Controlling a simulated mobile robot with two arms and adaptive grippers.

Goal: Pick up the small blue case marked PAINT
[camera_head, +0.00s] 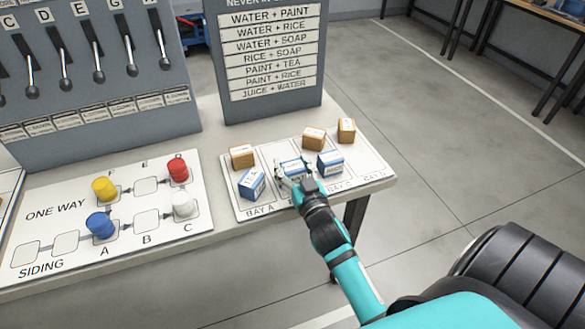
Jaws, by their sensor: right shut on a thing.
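My right gripper (288,177) is over the bay board (243,211), its arm coming in from the lower right. It is shut on a small blue and white case (292,166) in the middle of the front row. The gripper hides much of this case, and I cannot read its label. Another blue case (252,184) stands to its left, with lettering that looks like TEA. A third blue case (330,163) stands close on its right, its label too small to read. My left gripper is not in view.
Several brown cases stand behind, including one at the left (242,157), one in the middle (313,139) and one at the right (346,131). A ONE WAY board (70,245) with coloured cylinders lies left. A lever panel (100,100) and a sign board (265,60) stand behind.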

